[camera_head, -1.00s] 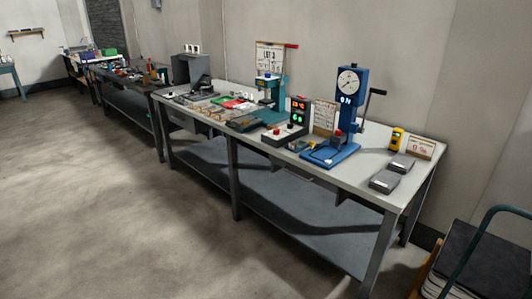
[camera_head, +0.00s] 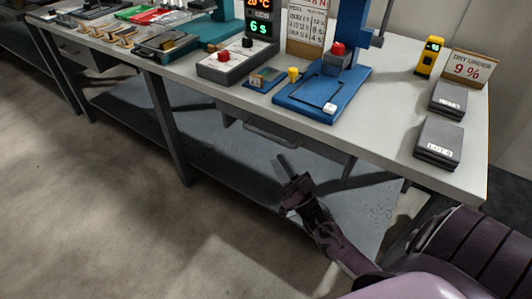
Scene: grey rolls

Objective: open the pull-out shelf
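A thin, dark pull-out shelf front with a bar handle (camera_head: 270,135) sits under the front edge of the workbench top, below the blue press. It looks pushed in under the bench top. My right gripper (camera_head: 285,165) is in front of the bench, a little below and right of the handle, and apart from it. It appears to hold nothing; its fingers are dark and small, so I cannot tell how far they are apart. My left gripper is not in view.
On the grey workbench top (camera_head: 390,130) stand a blue press (camera_head: 297,96), a control box (camera_head: 227,66), a yellow meter (camera_head: 429,56) and two grey blocks (camera_head: 438,143). A lower shelf (camera_head: 240,160) and a bench leg (camera_head: 168,128) are below. The floor in front is clear.

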